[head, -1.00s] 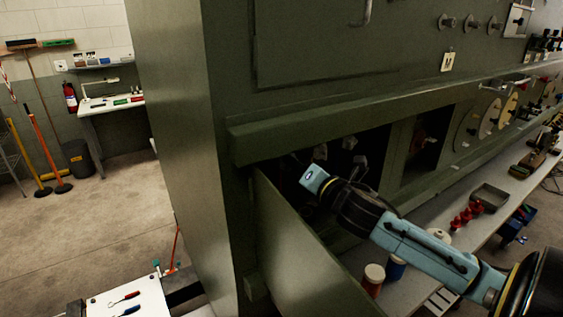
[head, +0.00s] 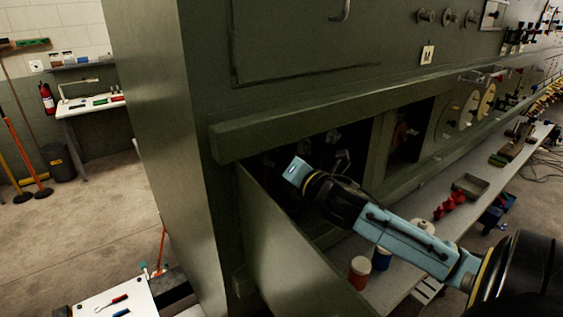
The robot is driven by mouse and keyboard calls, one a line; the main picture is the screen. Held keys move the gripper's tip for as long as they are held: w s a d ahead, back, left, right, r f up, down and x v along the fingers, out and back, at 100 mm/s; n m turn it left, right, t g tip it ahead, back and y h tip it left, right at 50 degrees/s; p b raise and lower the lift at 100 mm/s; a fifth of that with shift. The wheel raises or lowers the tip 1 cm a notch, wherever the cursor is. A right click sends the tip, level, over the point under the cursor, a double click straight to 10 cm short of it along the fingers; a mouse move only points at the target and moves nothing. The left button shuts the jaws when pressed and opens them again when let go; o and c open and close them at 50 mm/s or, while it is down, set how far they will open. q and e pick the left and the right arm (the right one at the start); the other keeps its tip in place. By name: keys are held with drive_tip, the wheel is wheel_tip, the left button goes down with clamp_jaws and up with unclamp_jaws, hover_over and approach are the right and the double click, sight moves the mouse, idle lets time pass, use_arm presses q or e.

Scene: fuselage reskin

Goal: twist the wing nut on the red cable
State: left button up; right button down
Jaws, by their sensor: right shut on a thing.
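My right arm comes in from the lower right, and its gripper (head: 296,172) reaches into a dark open bay in the green cabinet (head: 165,120). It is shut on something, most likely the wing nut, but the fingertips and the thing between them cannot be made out. The red cable and the wing nut cannot be told apart in the dark bay. Several dim metal fittings (head: 342,160) show just behind and beside my wrist. My left gripper is not in view.
A green door panel (head: 285,250) hangs open below the bay, close under my arm. A ledge (head: 330,117) overhangs the bay.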

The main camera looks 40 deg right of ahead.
drive_tip(key=m, duration=2.6)
drive_tip(key=shift+a+f+m, duration=0.15)
drive_tip(key=shift+f+m, duration=0.1)
drive_tip(key=shift+m, duration=0.05)
idle(0.4)
drive_tip(key=c, duration=1.5)
unclamp_jaws()
drive_tip(key=shift+w+f, duration=0.1)
drive_tip(key=shift+a, duration=0.1)
